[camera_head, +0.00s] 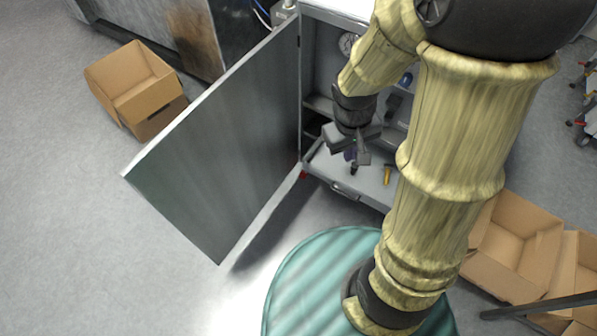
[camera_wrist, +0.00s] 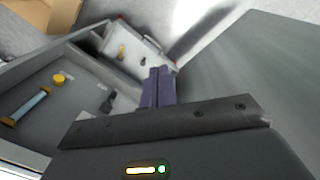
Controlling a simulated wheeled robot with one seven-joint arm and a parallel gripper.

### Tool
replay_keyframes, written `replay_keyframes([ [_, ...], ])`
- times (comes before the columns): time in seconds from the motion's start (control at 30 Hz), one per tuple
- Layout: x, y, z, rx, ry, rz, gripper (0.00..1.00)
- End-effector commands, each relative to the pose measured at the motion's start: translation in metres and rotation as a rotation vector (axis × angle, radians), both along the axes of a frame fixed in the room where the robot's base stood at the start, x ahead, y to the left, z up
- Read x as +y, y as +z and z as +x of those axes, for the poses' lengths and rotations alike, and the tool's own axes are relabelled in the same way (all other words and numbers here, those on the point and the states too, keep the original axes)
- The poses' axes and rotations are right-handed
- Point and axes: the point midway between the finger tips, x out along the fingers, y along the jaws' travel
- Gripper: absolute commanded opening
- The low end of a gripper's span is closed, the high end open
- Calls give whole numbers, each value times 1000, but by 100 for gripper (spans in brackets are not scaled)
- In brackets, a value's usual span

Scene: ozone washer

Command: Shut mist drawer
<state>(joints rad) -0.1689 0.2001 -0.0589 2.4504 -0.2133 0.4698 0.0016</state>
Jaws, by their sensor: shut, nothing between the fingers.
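The mist drawer (camera_head: 343,189) is a grey pull-out tray low in the cabinet, and it stands out past the cabinet front. A yellow-handled item (camera_head: 387,175) shows on it. In the wrist view the drawer (camera_wrist: 150,57) is at the top centre, with a yellow item (camera_wrist: 121,52) and a dark item (camera_wrist: 145,62) in it. My gripper (camera_head: 357,165) is in front of the cabinet opening, over the drawer area in the head view. Its purple fingers (camera_wrist: 158,86) are together and empty, pointing toward the drawer. I cannot tell whether they touch it.
The grey cabinet door (camera_head: 225,145) hangs wide open at the left of the opening. Cardboard boxes stand at the far left (camera_head: 135,85) and at the right (camera_head: 515,240). A panel with a yellow knob (camera_wrist: 59,78) shows in the wrist view.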

Motion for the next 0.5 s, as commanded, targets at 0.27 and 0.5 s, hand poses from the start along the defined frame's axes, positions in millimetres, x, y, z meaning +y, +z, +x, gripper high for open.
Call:
replay_keyframes([
  [0.27, 9, -132, 20, 212, 348, -236, 0],
  [0.5, 15, -226, 45, 356, 640, -492, 0],
])
